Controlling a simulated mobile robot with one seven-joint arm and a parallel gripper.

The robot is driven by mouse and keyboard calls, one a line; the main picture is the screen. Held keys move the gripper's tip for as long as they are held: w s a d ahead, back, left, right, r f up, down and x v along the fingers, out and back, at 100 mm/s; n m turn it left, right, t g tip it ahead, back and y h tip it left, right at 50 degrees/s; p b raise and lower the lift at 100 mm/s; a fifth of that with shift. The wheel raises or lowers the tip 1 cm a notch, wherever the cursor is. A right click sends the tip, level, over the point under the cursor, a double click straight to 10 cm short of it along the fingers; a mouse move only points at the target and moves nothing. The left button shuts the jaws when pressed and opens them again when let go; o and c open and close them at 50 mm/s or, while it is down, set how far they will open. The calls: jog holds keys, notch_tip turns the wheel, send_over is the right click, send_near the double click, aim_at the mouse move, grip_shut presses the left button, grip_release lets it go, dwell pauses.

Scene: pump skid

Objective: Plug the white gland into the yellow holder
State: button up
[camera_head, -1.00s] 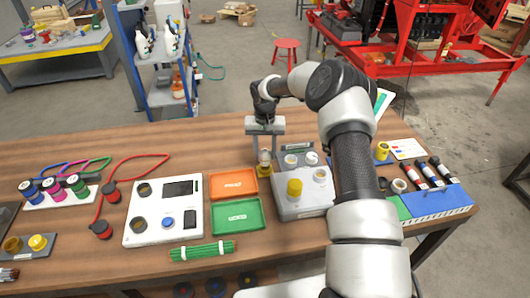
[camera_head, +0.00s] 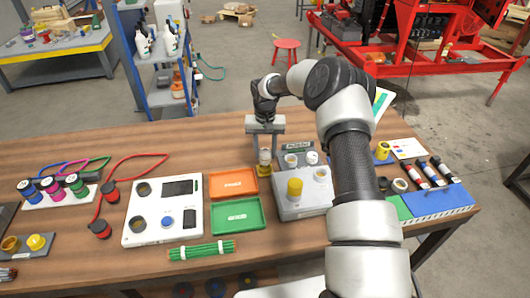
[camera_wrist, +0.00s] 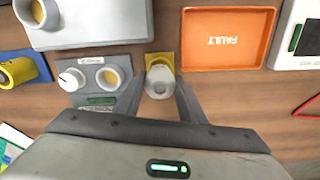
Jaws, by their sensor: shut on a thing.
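My gripper (camera_head: 265,147) points down behind the orange tray, with its fingers closed around the white gland. In the wrist view, my gripper (camera_wrist: 160,90) has one finger on each side of the pale, round white gland (camera_wrist: 158,83). The yellow holder (camera_wrist: 160,60) shows as a yellow square edge just beyond the gland and is partly hidden by it. In the head view, the yellow holder (camera_head: 264,170) stands on the table directly under my gripper. The gland lines up closely with the holder. How far it sits in the holder, if at all, I cannot tell.
A grey panel (camera_wrist: 88,66) with a white knob and a round port is close beside my gripper. A grey box (camera_head: 303,207) with a yellow cap stands nearby. The orange tray (camera_head: 251,190) and green tray (camera_head: 262,222) lie in front.

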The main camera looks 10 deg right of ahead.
jog(key=shift+f+b, duration=1.35)
jog(key=shift+f, duration=0.4)
dwell(0.5)
jog(key=o, duration=1.2)
jog(key=shift+o, duration=0.2)
notch_tip(320, 180, up, 18)
jog(key=shift+f, duration=0.25)
